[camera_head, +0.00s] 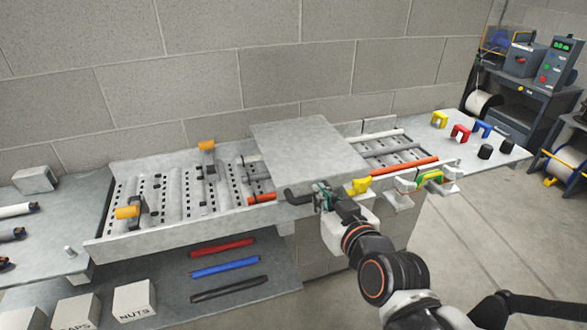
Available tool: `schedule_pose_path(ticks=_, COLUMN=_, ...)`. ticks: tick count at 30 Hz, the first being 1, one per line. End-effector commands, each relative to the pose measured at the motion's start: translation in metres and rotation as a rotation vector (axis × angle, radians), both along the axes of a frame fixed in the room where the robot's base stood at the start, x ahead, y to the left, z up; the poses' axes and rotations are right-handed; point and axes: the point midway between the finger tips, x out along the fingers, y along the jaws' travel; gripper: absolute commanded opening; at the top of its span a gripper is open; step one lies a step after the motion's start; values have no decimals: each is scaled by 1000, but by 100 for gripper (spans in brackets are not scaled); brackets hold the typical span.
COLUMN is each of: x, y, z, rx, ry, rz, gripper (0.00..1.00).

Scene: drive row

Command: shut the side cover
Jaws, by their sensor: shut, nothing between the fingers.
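A large flat grey panel (308,150) lies over the middle of the perforated drive bed; it looks like the side cover, but I cannot tell for sure how far it is open. A dark bent handle (297,196) shows at its near edge. My gripper (319,198) is shut and empty, just right of this handle and below the panel's near edge. Whether it touches the handle or the panel I cannot tell. My gripper and forearm hide part of the front face there.
The perforated bed (180,187) with rollers and orange-capped parts runs left. An orange bar (404,166) and a yellow block (359,186) are right of my gripper. Coloured rods (225,266) lie on the lower shelf. Coloured brackets (460,132) stand at right.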

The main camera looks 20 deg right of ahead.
Motion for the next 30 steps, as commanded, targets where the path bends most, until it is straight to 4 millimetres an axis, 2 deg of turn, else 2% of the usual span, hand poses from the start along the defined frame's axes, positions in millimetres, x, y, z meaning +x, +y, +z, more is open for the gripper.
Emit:
schedule_pose_path(ticks=1, x=1, y=0, z=-6, rx=0, ry=0, rz=0, gripper=0)
schedule_pose_path(ticks=6, x=1, y=0, z=-11, rx=0, ry=0, rz=0, gripper=0)
schedule_pose_path(ticks=20, x=1, y=0, z=-12, rx=0, ry=0, rz=0, gripper=0)
schedule_pose_path(ticks=26, x=3, y=0, z=-7, rx=0, ry=0, rz=0, gripper=0)
schedule_pose_path(ticks=30, x=7, y=0, z=3, rx=0, ry=0, rz=0, gripper=0)
